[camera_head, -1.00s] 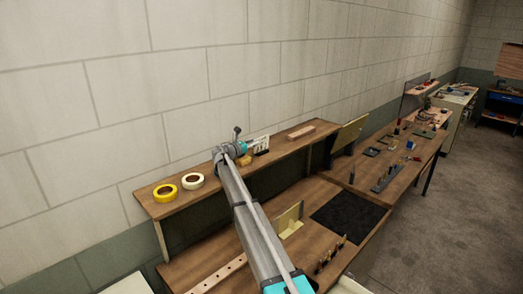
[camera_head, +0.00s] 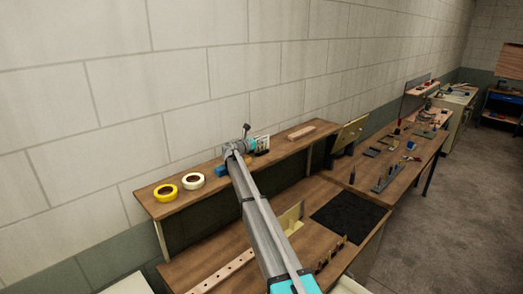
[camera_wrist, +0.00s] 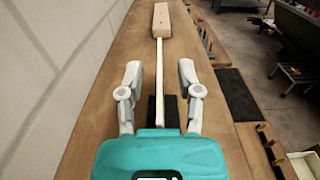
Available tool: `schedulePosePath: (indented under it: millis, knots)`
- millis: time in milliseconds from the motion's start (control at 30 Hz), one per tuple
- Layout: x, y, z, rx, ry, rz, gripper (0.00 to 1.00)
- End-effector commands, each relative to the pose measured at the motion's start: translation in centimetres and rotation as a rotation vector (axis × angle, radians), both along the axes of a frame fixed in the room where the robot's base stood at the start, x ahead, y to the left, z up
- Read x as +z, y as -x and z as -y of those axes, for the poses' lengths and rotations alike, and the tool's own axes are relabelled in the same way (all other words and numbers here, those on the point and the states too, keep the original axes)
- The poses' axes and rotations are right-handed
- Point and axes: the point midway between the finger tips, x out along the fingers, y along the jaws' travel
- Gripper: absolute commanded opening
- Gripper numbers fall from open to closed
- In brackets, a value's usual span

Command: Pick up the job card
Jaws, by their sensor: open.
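The job card appears to be the white printed card (camera_head: 263,141) upright on the wooden shelf in the head view, partly hidden by my gripper (camera_head: 252,145). In the wrist view a thin pale upright strip (camera_wrist: 159,72), likely this card edge-on, rises from a dark base (camera_wrist: 154,112). My gripper (camera_wrist: 160,80) is open, with one finger on each side of the strip and a visible gap to both. I cannot tell how far the fingertips are from the card in depth.
A wooden block (camera_head: 300,132) lies farther along the shelf (camera_head: 215,163). Yellow (camera_head: 165,191) and white (camera_head: 193,181) tape rolls sit at its near end. A blue item (camera_head: 221,171) sits beside my arm. The wall (camera_head: 120,120) runs close behind. A black mat (camera_head: 348,218) lies on the bench below.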

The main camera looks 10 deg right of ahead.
Motion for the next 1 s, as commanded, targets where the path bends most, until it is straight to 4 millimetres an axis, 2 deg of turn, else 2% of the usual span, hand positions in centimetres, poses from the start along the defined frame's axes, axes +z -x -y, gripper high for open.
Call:
schedulePosePath:
  millis: [167, 267, 433, 1000]
  knots:
    - [0.00, 0.00, 0.03, -0.001, 0.000, 0.000, 0.46]
    - [0.00, 0.01, 0.04, -0.001, 0.000, 0.000, 0.31]
    - [0.00, 0.02, 0.06, -0.001, 0.000, 0.000, 0.00]
    - [0.16, 0.01, 0.11, -0.001, 0.000, 0.000, 0.00]
